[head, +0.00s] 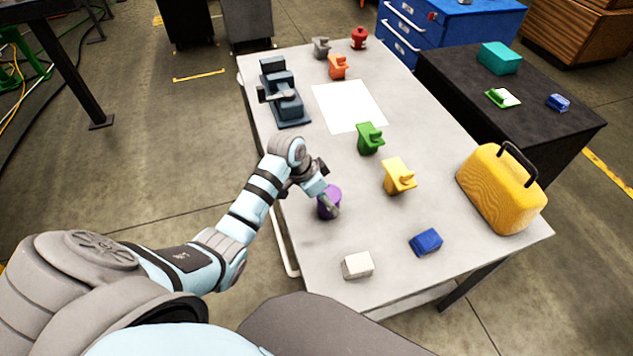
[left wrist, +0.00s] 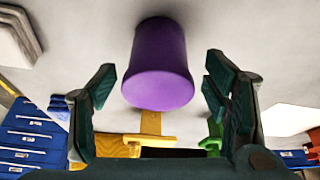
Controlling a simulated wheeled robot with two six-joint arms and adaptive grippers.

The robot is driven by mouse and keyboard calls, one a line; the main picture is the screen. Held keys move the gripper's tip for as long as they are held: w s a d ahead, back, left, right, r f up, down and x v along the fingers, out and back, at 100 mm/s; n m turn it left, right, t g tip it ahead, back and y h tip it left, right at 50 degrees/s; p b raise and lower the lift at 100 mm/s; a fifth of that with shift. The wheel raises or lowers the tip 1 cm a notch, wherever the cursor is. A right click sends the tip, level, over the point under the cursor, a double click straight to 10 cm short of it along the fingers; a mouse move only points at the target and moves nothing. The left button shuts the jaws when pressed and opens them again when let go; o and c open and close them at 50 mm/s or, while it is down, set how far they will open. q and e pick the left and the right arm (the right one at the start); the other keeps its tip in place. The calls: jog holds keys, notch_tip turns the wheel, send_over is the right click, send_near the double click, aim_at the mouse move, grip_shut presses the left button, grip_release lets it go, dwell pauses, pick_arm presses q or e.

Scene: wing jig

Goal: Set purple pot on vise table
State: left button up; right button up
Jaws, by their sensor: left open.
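The purple pot (head: 325,208) stands on the near left part of the light grey table (head: 300,245) that carries the dark vise (head: 283,100). My left gripper (head: 327,194) is at the pot, and part of it covers the pot in the head view. In the left wrist view the pot (left wrist: 160,65) sits between the two spread fingers of my left gripper (left wrist: 160,82). Gaps show on both sides, so the gripper is open and not clamped on it. My right gripper is not in view.
A green part (head: 369,138), a yellow part (head: 398,176), a blue block (head: 426,242) and a white block (head: 358,265) lie near the pot. A yellow case (head: 500,190) stands at the right edge. A white sheet (head: 348,105) lies flat behind.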

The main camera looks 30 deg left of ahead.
pick_arm(q)
jog(key=p+v, duration=0.1)
jog(key=v, duration=0.8)
jog(key=shift+w, duration=0.1)
